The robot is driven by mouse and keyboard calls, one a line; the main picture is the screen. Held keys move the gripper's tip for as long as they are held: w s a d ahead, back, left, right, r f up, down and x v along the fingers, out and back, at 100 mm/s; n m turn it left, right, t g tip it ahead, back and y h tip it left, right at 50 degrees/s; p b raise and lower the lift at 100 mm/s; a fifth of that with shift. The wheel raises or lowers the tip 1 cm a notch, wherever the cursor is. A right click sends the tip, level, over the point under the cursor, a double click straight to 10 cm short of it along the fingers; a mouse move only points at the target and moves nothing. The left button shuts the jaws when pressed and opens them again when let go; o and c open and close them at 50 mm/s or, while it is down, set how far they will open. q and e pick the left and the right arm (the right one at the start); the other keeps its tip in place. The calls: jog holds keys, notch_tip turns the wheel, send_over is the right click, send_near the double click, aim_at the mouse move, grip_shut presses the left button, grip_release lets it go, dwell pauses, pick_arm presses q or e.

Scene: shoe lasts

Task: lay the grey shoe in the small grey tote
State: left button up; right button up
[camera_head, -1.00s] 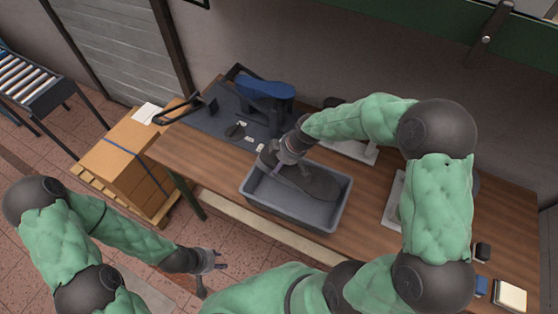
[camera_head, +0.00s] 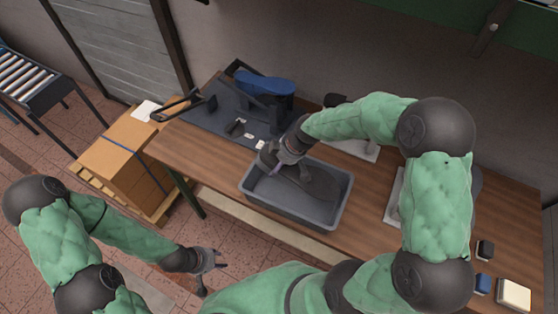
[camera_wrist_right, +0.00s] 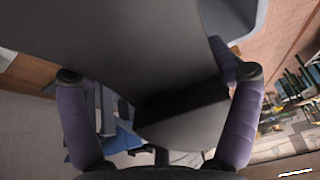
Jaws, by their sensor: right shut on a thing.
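The grey shoe (camera_head: 318,183) is over and partly within the small grey tote (camera_head: 293,218), sole-like dark surface upward, its long end pointing right. In the head view I cannot tell whether it touches the tote's floor. My right gripper (camera_head: 273,163) is shut on the shoe at the tote's left end. In the right wrist view the shoe (camera_wrist_right: 150,50) fills the middle between the two purple fingers, and a corner of the tote (camera_wrist_right: 235,18) shows at top right. My left gripper (camera_head: 210,272) is empty, fingers apart, away from the table at lower left.
The tote stands on the wooden table (camera_head: 225,166) near its front edge. A blue-topped device (camera_head: 265,84) and a dark mat (camera_head: 205,125) lie behind it to the left. Cardboard boxes (camera_head: 125,160) stand left of the table. Small items, including a cream block (camera_head: 513,294), lie at far right.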

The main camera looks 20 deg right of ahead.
jog(key=o, duration=1.2)
jog(key=v, duration=1.2)
